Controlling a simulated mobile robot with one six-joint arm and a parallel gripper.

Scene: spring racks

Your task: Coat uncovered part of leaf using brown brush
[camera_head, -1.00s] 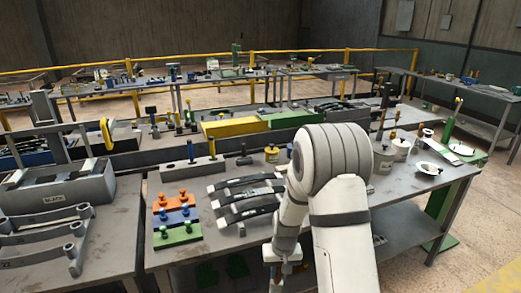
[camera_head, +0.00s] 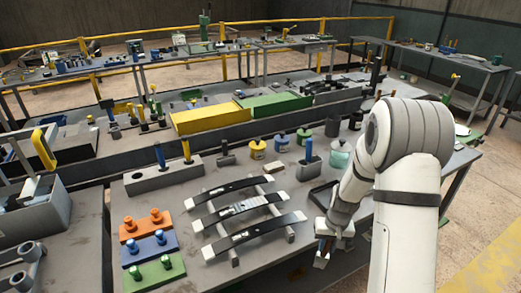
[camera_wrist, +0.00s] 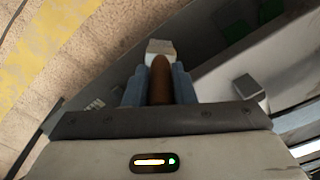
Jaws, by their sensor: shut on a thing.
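My gripper (camera_head: 322,253) is at the front right of the near table, close to its front edge. In the wrist view its blue fingers (camera_wrist: 154,88) are shut on the brown brush (camera_wrist: 161,78), whose pale head sticks out past the fingertips. In the head view the brush is small and mostly hidden by the gripper. Several dark leaves (camera_head: 253,235) lie across a grey rack left of my gripper. The middle leaf (camera_head: 235,207) has a lighter grey patch at its centre. The brush is apart from the leaves.
Orange (camera_head: 145,225), blue (camera_head: 151,247) and green (camera_head: 155,273) peg blocks stand left of the rack. A grey holder (camera_head: 163,178) with a blue and a yellow handle is behind. Paint pots (camera_head: 257,149) and a glass jar (camera_head: 338,155) stand behind the rack.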

